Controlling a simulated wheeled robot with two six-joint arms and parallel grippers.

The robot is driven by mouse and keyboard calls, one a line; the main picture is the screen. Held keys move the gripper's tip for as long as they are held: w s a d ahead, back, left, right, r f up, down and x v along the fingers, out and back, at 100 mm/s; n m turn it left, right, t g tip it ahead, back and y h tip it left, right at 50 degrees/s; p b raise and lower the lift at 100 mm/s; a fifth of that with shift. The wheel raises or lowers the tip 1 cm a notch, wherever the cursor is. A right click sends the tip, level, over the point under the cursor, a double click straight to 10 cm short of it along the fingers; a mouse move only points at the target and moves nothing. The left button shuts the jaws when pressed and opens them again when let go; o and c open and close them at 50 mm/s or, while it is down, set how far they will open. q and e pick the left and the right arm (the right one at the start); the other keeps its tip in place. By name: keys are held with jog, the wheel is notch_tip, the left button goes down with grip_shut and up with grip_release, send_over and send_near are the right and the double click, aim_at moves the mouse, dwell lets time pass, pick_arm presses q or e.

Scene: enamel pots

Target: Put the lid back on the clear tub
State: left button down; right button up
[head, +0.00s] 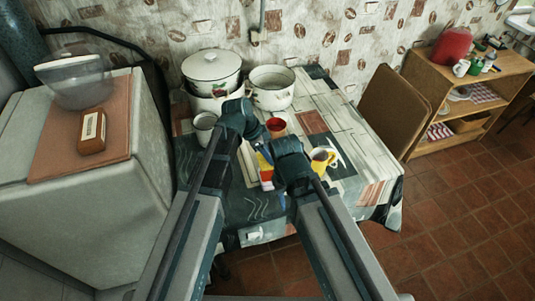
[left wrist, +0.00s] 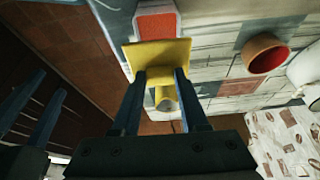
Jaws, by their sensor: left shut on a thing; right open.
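A yellow square lid (left wrist: 158,56) is gripped between the fingertips of my left gripper (left wrist: 160,76), tilted and clear of the table. In the head view the left gripper (head: 262,138) is above the table's middle. The clear tub (left wrist: 157,22), with orange-red contents, is just beyond the lid's upper edge in the left wrist view. In the head view the tub (head: 266,176) is small and partly hidden between my arms; its open top is hard to make out. My right gripper (head: 284,143) is open, close to the right of the left one.
A white mug (head: 205,124) and enamel pots (head: 271,92) occupy the table's back and left. The front of the patterned tablecloth (head: 250,205) has some free room.

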aim_at(265, 161)
pick_arm(q)
jog(key=shift+f+b, duration=2.65)
jog(key=shift+f, duration=0.25)
jog(key=shift+f, duration=0.1)
jog(key=shift+c, duration=1.8)
grip_release()
jog(key=shift+o, duration=0.2)
jog(key=o, duration=0.3)
jog(key=shift+r+p, duration=3.4)
jog(key=shift+r, duration=0.15)
